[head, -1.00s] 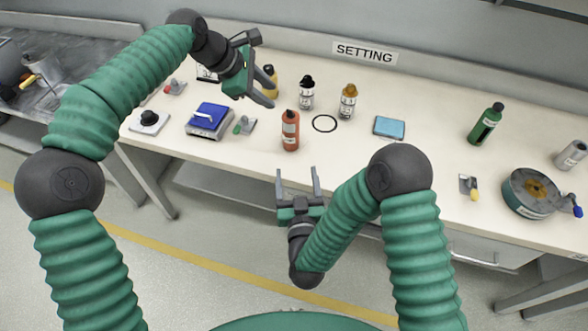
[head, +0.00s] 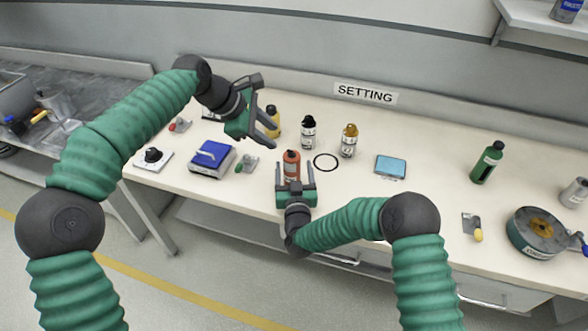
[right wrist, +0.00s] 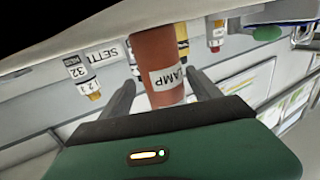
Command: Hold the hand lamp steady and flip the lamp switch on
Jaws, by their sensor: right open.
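The hand lamp is a red-orange upright cylinder (head: 291,165) on the bench. In the right wrist view the lamp (right wrist: 157,60) shows a white label reading LAMP. My right gripper (head: 295,166) is open at the lamp, its two fingers on either side of the lamp's lower part in the picture. I see no contact. The switch cannot be made out. My left gripper (head: 275,135) appears open and empty, above the bench to the left of the lamp, near a yellow bottle (head: 273,118).
A black ring (head: 326,162) lies just right of the lamp. A black-capped bottle (head: 308,132) and an amber bottle (head: 348,142) stand behind. A blue balance (head: 211,160) is to the left, a blue pad (head: 390,166) to the right. The bench between pad and green bottle (head: 487,163) is clear.

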